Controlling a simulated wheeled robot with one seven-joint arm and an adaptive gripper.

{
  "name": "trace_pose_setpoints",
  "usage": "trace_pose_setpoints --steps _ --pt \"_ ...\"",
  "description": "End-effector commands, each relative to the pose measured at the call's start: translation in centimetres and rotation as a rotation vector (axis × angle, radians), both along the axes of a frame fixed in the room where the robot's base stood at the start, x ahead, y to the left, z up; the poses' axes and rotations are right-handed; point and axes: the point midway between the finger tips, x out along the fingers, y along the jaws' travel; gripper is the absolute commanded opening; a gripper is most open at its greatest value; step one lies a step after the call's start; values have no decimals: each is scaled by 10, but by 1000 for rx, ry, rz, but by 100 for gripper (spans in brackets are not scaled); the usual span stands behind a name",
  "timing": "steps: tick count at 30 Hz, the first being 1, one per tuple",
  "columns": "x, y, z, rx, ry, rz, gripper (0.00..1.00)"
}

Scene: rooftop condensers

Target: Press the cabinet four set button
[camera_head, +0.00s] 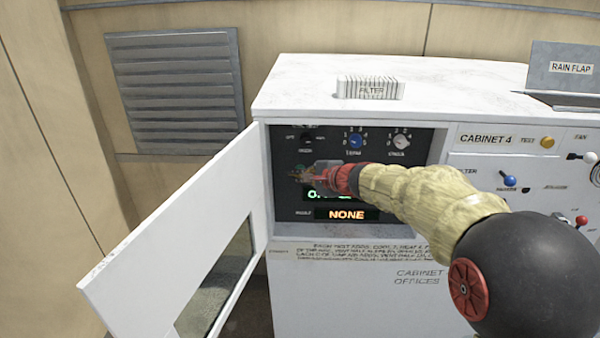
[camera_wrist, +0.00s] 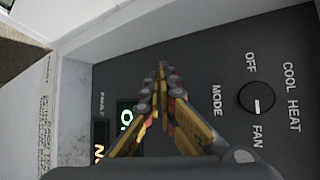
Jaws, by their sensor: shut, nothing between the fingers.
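The cabinet four control panel (camera_head: 285,205) is a dark recessed face behind an opened white door (camera_head: 175,245). My gripper (camera_head: 303,175) is in front of the panel's left part, just above the green display (camera_head: 316,195), and covers part of it. In the wrist view my gripper (camera_wrist: 162,70) has its fingertips together, with nothing between them. I cannot tell whether the tips touch the panel. The set button is not distinguishable in either view and may be hidden behind the gripper. The mode knob (camera_wrist: 257,98) is right of the fingers in the wrist view.
A blue knob (camera_head: 355,141) and a grey knob (camera_head: 401,141) sit at the panel's top. The fault display (camera_head: 346,214) reads NONE. The FILTER block (camera_head: 370,88) and rain flap (camera_head: 568,70) are on top. The open door bounds the left.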

Motion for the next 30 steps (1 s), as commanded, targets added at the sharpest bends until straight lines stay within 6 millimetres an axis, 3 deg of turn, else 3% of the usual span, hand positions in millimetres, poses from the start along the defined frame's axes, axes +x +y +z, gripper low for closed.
trace_pose_setpoints --steps 30 --pt "8 0 0 0 0 0 0"
